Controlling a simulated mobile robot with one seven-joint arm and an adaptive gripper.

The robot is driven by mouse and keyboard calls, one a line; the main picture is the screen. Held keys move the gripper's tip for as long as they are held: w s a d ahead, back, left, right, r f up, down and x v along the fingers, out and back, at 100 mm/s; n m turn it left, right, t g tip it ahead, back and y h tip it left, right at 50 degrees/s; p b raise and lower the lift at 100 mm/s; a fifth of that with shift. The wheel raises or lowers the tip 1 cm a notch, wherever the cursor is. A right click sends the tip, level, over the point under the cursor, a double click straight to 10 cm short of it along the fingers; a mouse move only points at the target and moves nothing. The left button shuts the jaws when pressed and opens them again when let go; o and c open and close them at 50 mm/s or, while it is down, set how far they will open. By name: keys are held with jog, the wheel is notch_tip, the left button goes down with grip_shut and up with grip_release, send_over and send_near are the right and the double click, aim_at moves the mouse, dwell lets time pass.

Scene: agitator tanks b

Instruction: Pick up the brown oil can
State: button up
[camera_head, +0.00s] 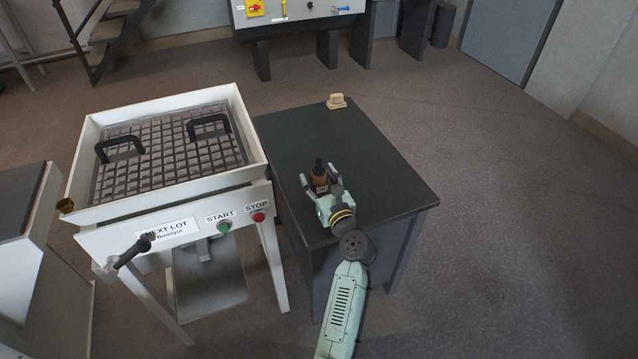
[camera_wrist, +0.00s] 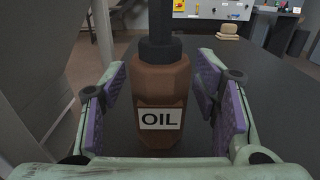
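The brown oil can (camera_head: 319,180) stands upright on the dark table (camera_head: 375,150). In the wrist view the oil can (camera_wrist: 160,90) is close and central, with a white OIL label and a dark cap. My gripper (camera_head: 322,190) is at the can, with its fingers on either side of it. In the wrist view my gripper (camera_wrist: 160,100) is open. Its purple pads stand to the left and right of the can, with a visible gap on each side. The can's lowest part is hard to make out.
A small beige block (camera_head: 337,101) lies at the table's far edge. A white machine with a grid tray (camera_head: 165,205) and START and STOP buttons stands close on the left. The right part of the table is clear.

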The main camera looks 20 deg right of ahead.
grip_shut()
dwell(0.5)
jog(key=shift+r, duration=0.15)
